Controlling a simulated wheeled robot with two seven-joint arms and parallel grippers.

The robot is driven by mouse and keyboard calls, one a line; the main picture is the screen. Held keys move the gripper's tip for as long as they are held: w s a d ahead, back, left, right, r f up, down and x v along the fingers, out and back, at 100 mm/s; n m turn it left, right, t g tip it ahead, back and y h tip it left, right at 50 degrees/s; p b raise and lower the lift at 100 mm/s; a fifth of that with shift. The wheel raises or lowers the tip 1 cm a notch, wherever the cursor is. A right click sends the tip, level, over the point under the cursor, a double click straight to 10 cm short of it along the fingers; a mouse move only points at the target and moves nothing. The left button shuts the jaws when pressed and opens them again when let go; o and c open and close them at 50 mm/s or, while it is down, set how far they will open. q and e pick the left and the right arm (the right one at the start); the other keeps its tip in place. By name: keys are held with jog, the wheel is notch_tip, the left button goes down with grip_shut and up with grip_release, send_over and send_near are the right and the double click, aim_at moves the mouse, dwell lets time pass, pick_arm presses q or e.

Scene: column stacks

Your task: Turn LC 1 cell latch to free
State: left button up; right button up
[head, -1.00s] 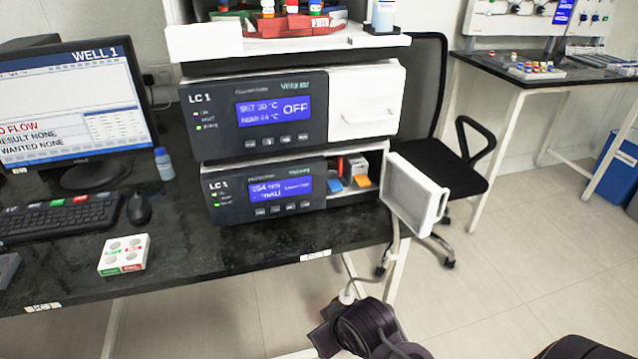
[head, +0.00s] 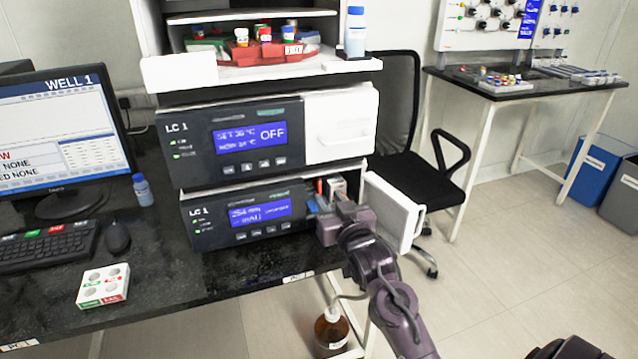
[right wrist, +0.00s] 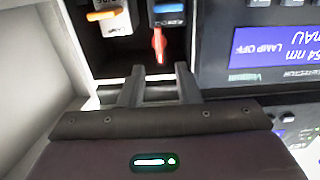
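The lower LC 1 unit (head: 240,215) has its front compartment open at its right end, with the white door (head: 397,212) swung out. In the right wrist view, a blue-topped block (right wrist: 169,14) sits in the compartment with a red lever (right wrist: 159,45), likely the cell latch, pointing down the picture. A white block with an orange bar (right wrist: 104,14) is beside it. My right gripper (right wrist: 161,84) is open and empty, its two fingertips just short of the red lever and on either side of its line. In the head view my right gripper (head: 335,207) covers part of the compartment.
The open door stands close to the right of my right gripper. The upper LC 1 unit (head: 250,140) sits above, and the black bench (head: 220,265) is below. A brown bottle (head: 331,332) is under the bench edge. A chair (head: 420,170) stands behind the door.

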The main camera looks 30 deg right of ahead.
aim_at(320, 184)
jog(key=x, duration=0.7)
jog(key=shift+w, duration=0.35)
grip_shut()
